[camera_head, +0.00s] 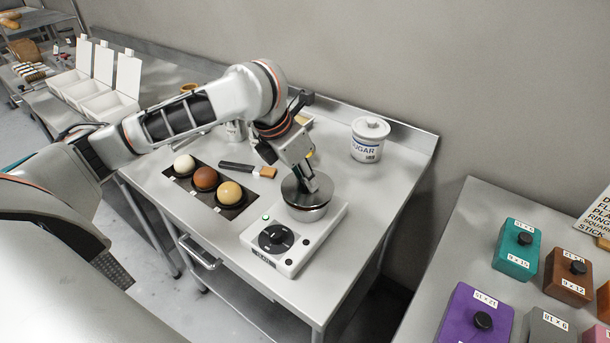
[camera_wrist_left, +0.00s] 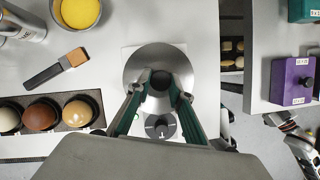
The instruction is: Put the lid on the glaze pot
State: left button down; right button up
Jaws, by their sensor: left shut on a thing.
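My left gripper (camera_head: 308,184) points down and is shut on the knob of the round metal lid (camera_head: 293,190). The lid is level over the silver glaze pot (camera_head: 306,213), which stands on a white hot plate (camera_head: 333,219). The lid covers the pot's mouth from above; whether it rests on the rim or hangs just over it I cannot tell. In the left wrist view the lid (camera_wrist_left: 142,66) is centred between the fingers (camera_wrist_left: 160,88) and hides the pot.
Left of the hot plate is a dark tray (camera_head: 233,212) with three balls. A brush (camera_head: 248,169) lies behind it. A sugar jar (camera_head: 368,142) stands at the back right. The steel table (camera_head: 375,190) is clear right of the hot plate. Coloured boxes (camera_head: 516,248) sit on another table.

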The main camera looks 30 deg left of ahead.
pick_arm(q)
jog(key=shift+f, duration=0.8)
jog(key=c, duration=1.7)
grip_release()
jog(key=shift+o, duration=1.4)
jog(key=shift+r, duration=0.1)
jog(key=shift+r, duration=3.95)
